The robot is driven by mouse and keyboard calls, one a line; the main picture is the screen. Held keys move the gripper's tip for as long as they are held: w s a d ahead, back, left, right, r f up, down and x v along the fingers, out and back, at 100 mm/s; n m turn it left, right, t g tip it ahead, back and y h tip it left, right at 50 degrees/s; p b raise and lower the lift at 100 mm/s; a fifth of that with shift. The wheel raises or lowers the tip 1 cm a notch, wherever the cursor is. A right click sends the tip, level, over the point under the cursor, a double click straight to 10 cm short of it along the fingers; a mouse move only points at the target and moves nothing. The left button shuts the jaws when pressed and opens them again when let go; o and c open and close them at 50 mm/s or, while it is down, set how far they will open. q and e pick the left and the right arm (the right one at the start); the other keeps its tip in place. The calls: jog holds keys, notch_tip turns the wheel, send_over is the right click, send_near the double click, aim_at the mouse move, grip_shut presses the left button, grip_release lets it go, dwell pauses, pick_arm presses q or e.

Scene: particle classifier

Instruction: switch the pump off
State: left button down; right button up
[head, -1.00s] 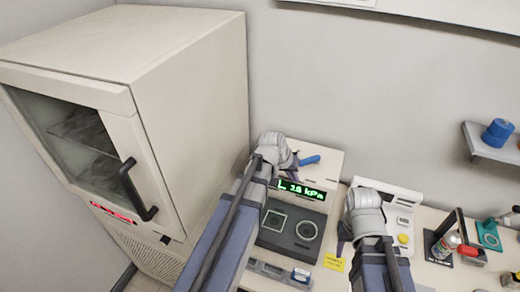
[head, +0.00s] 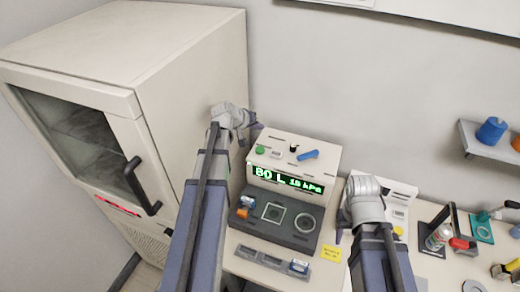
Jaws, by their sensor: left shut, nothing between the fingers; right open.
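The cream instrument (head: 322,170) stands on the bench with a lit green display (head: 285,181) that seems to read "80 L 15 kPa". Its top carries a green knob or button (head: 260,149), a small black toggle-like control (head: 293,148) and a blue lever (head: 308,155). I cannot tell which control is the pump's switch. My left gripper (head: 255,131) is shut and empty, beside the cabinet and up-left of the green control, apart from the controls. My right gripper (head: 341,232) is open, low at the right of the instrument, partly hidden by its own wrist.
A tall cream cabinet (head: 190,110) with a black handle stands close on the left. A dark panel (head: 262,228) with square and round wells fronts the instrument. A yellow note (head: 330,254) lies on the bench.

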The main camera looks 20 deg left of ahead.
pick_arm(q)
jog(key=shift+f, duration=0.1)
jog(key=b, duration=0.9)
send_near(262, 148)
jog(key=w+f, duration=0.1)
jog(key=w+d+f, duration=0.1)
jog(key=w, duration=0.2)
jog(key=shift+w+d+f, duration=0.2)
jog(key=shift+w+f, duration=0.15)
jog(key=shift+f, duration=0.05)
dwell(0.9)
jog(key=shift+f+b, duration=0.35)
jog(key=shift+f, duration=0.05)
jog(key=shift+f+b, duration=0.8)
jog(key=shift+f, duration=0.05)
dwell(0.9)
jog(key=shift+r, duration=0.1)
jog(key=shift+r+p, duration=1.2)
jog(key=shift+p, duration=0.05)
